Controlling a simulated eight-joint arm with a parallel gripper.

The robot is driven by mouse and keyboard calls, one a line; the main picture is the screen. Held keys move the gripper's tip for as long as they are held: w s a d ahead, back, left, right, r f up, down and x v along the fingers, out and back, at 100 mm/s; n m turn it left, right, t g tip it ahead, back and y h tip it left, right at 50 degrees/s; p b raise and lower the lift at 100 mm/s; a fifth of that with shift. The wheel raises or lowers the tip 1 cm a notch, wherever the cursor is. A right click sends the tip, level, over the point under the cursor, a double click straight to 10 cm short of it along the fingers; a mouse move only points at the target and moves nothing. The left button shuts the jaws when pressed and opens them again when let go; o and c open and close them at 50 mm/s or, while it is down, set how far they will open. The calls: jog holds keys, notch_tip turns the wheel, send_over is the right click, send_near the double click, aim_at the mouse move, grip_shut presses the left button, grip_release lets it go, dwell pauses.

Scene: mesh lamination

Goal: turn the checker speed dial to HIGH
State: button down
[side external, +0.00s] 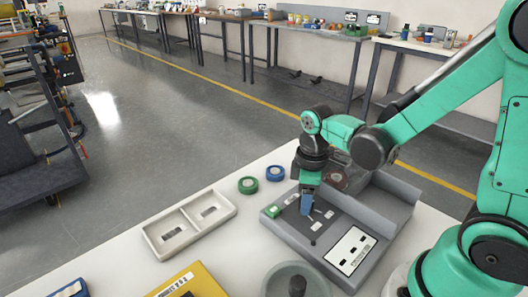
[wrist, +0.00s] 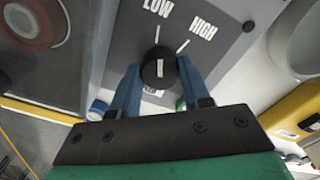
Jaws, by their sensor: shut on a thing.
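The checker is a grey machine (side external: 290,228) on the white table, with a dark panel on top. In the wrist view its panel (wrist: 225,55) carries the labels LOW and HIGH, each with a white tick. The black speed dial (wrist: 160,70) has a short white mark that lines up roughly with the LOW tick, not the HIGH tick. A label below it is partly hidden. My gripper (wrist: 158,78) is shut on the dial, one blue finger on each side. In the side view my gripper (side external: 306,208) points down onto the panel and hides the dial.
A two-compartment tray (side external: 190,222) stands left; a yellow box (side external: 190,284) and grey round dish (side external: 312,276) are in front.

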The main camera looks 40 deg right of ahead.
jog(key=m, duration=1.1)
jog(key=shift+m, duration=0.3)
dwell(0.4)
jog(key=shift+c, duration=2.1)
grip_release()
jog(key=shift+r, duration=2.8)
